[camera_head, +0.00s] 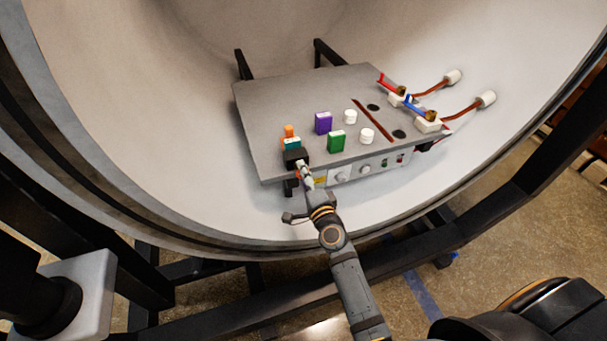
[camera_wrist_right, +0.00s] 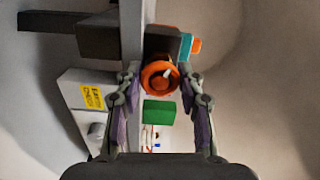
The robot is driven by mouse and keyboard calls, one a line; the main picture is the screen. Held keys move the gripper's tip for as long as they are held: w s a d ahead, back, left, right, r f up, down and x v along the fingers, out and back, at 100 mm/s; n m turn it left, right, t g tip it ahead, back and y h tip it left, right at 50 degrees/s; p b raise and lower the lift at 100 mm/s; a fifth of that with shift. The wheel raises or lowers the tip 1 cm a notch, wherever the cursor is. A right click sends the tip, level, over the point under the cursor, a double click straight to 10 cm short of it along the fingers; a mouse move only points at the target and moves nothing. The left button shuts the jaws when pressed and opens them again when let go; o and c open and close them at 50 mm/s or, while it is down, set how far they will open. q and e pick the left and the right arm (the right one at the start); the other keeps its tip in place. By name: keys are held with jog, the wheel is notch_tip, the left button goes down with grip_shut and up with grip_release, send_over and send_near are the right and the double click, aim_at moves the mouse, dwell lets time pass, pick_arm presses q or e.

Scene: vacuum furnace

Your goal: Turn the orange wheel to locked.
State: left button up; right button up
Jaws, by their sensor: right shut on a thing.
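The orange wheel (camera_wrist_right: 158,78) shows in the right wrist view, on the face of a black block (camera_wrist_right: 164,42) at the edge of the grey panel. It is round, with a pale mark in its middle; I cannot read any locked mark. My right gripper (camera_wrist_right: 160,84) has a finger on each side of the wheel and is shut on it. In the head view the right gripper (camera_head: 304,174) meets the front of the black block (camera_head: 296,157) and hides the wheel. My left gripper is not in view.
The grey panel (camera_head: 270,100) sits inside a large round chamber (camera_head: 180,110). It bears a purple block (camera_head: 323,122), a green block (camera_head: 336,141), white knobs (camera_head: 350,116), and red and blue levers (camera_head: 415,104) at the right. The chamber rim curves below the right arm.

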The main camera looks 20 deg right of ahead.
jog(key=m, duration=0.7)
jog(key=m+p, duration=0.1)
jog(key=m, duration=0.5)
jog(key=shift+m, duration=0.4)
dwell(0.3)
jog(key=o, duration=1.2)
